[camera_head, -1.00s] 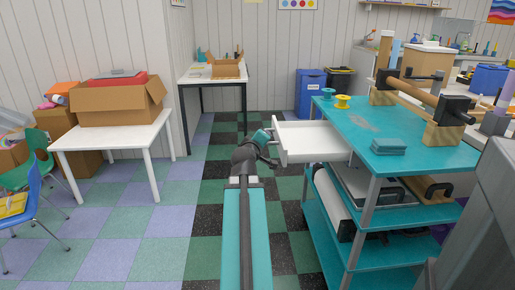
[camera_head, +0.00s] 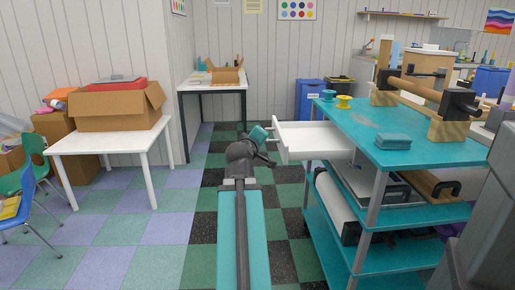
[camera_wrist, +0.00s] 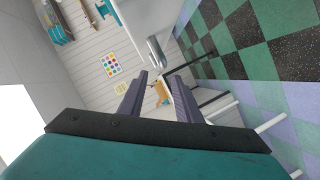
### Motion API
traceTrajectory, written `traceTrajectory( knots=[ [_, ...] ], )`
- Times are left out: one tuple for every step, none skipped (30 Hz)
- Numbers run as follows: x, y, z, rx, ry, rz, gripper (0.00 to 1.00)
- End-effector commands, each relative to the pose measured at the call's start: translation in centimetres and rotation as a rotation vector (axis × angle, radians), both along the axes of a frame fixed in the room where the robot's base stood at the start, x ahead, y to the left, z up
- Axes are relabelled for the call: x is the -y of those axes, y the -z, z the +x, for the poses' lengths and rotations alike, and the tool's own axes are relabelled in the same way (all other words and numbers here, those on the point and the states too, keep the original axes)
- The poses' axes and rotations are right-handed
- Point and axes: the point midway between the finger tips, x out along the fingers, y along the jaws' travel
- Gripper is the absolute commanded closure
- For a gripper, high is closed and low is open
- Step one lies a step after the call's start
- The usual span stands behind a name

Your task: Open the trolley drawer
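The white trolley drawer (camera_head: 314,138) is pulled out to the left from under the teal top of the trolley (camera_head: 440,152). Its inside looks empty. The drawer also shows at the top of the wrist view (camera_wrist: 150,18), with its grey handle (camera_wrist: 157,52) on the front. My gripper (camera_head: 272,132) is at the drawer's front, near the handle. In the wrist view, my gripper's two dark fingers (camera_wrist: 159,78) are apart with nothing between them. The handle appears just beyond the fingertips; contact cannot be made out.
A white table (camera_head: 110,140) with a cardboard box (camera_head: 115,112) stands at left. A second table (camera_head: 212,84) and a blue bin (camera_head: 310,98) stand at the back. The trolley's lower shelves hold several items. Checkered floor (camera_head: 175,215) is clear left of my arm.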

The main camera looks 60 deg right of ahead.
Motion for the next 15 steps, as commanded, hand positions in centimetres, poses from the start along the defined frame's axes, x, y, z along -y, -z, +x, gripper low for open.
traceTrajectory(
  knots=[
    [-0.1, 0.3, 0.0, 0.001, 0.000, 0.000, 0.69],
    [-0.2, 0.3, 0.0, 0.001, 0.000, 0.000, 0.69],
    [-0.3, 0.3, -0.1, 0.001, 0.000, 0.000, 0.69],
    [-0.4, 0.3, -0.1, 0.001, -0.001, 0.000, 0.69],
    [-0.5, 0.2, -0.1, 0.000, -0.001, 0.000, 0.69],
    [-0.6, 0.2, -0.1, 0.000, -0.001, 0.000, 0.69],
    [-0.7, 0.2, -0.1, 0.001, -0.001, 0.001, 0.69],
    [-0.8, 0.2, -0.2, 0.001, -0.001, 0.001, 0.69],
    [-0.9, 0.2, -0.2, 0.001, -0.001, 0.001, 0.69],
    [-1.0, 0.2, -0.2, 0.001, -0.001, 0.001, 0.69],
    [-1.1, 0.1, -0.2, 0.001, -0.002, 0.000, 0.69],
    [-1.2, 0.1, -0.3, 0.001, -0.002, 0.000, 0.69],
    [-1.3, 0.1, -0.3, 0.001, -0.002, 0.000, 0.69],
    [-1.4, 0.2, -0.3, -0.001, -0.003, 0.001, 0.69],
    [-1.5, 0.1, -0.3, -0.001, -0.003, 0.001, 0.69]
  ],
)
